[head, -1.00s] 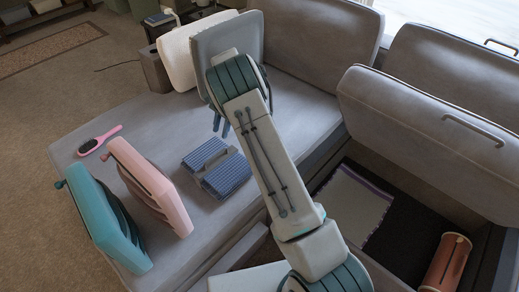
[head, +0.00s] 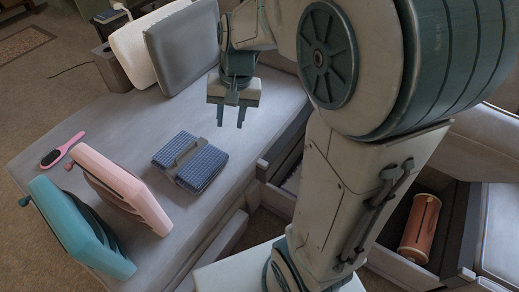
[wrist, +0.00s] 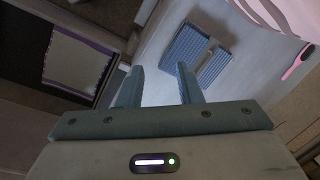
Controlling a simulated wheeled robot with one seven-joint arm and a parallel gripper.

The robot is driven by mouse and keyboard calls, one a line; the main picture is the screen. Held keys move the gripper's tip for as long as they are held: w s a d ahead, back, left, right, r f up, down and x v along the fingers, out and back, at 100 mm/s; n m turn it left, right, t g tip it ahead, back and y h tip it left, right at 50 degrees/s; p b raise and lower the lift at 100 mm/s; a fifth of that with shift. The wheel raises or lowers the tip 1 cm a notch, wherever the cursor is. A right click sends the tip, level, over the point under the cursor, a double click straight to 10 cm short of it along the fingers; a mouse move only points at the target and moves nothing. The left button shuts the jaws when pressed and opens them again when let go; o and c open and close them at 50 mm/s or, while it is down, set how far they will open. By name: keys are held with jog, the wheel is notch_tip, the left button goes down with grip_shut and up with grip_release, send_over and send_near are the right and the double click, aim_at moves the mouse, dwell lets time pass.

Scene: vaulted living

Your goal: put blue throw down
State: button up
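The blue throw (head: 203,167) is a folded, ribbed bundle with a grey band (head: 183,156) across its middle. It lies flat on the grey sofa seat (head: 110,130). It also shows in the wrist view (wrist: 196,50), ahead of the fingers. My gripper (head: 231,122) is above the seat, up and to the right of the throw in the head view. Its two fingers are apart with nothing between them, as the wrist view also shows (wrist: 158,90). The gripper and the throw are apart.
A teal case (head: 75,225) and a pink case (head: 122,190) stand left of the throw, near a pink hairbrush (head: 62,150). White (head: 133,50) and grey (head: 182,45) cushions stand behind. An open storage compartment at right holds an orange cylinder (head: 418,228).

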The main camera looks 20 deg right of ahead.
jog(key=s+d+n+t+h, duration=0.1)
jog(key=s+d+n+h, duration=0.1)
jog(key=s, duration=0.9)
jog(key=shift+s+d+f+n, duration=0.3)
jog(key=shift+s+n, duration=0.1)
jog(key=shift+n, duration=0.5)
